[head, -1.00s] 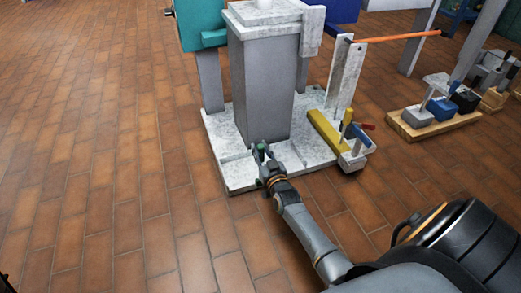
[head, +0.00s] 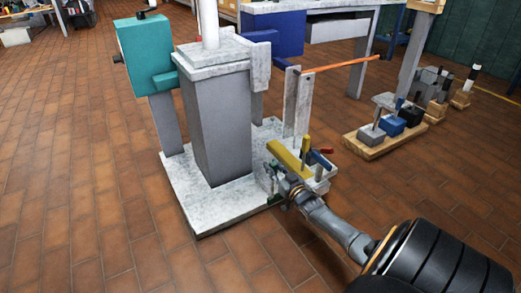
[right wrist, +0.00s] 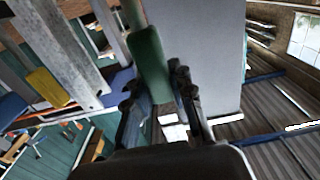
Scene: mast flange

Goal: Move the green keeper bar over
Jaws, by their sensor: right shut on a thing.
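My right gripper (head: 276,178) is at the front right edge of the pale base plate (head: 205,212), next to the yellow bar (head: 288,156). In the right wrist view, its two fingers (right wrist: 160,98) are shut on the green keeper bar (right wrist: 149,62), which stands out beyond the fingertips. In the head view the green bar is mostly hidden by the gripper, and I cannot tell whether it touches the plate. My left gripper is not in view.
A grey column (head: 215,125) rises from the plate. Behind the yellow bar stands a pale upright (head: 297,103) with an orange rod (head: 350,58). A blue-handled clamp (head: 320,159) is close to my right gripper. Open tiled floor lies in front.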

